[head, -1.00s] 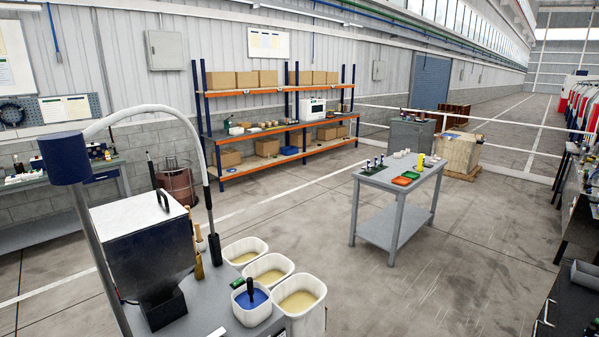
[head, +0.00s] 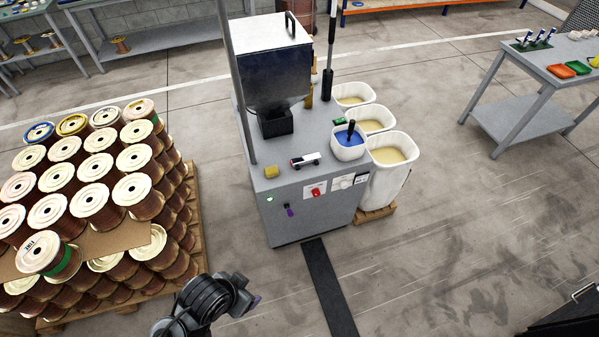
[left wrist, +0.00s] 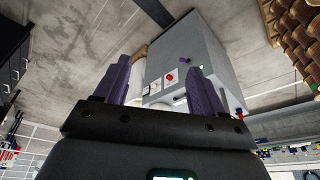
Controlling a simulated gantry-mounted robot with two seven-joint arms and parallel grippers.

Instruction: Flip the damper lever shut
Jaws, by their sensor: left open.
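A grey machine cabinet (head: 315,215) stands in the middle of the head view. A small dark lever with a purple end (head: 289,210) sticks out low on its front; I take it for the damper lever. It seems to show as a small purple spot on the cabinet front in the left wrist view (left wrist: 187,60). Whether it stands open or shut is too small to tell. My left gripper (left wrist: 162,85) is open and empty, its purple fingers pointing toward the cabinet and apart from it. In the head view its arm is at the bottom, in front of the cabinet. My right gripper is not in view.
A red button (head: 315,192) and a green light (head: 270,199) are on the cabinet front. White bins (head: 390,175) stand at its right. A pallet of copper spools (head: 90,205) is at left. A dark strip (head: 328,285) crosses the otherwise clear floor.

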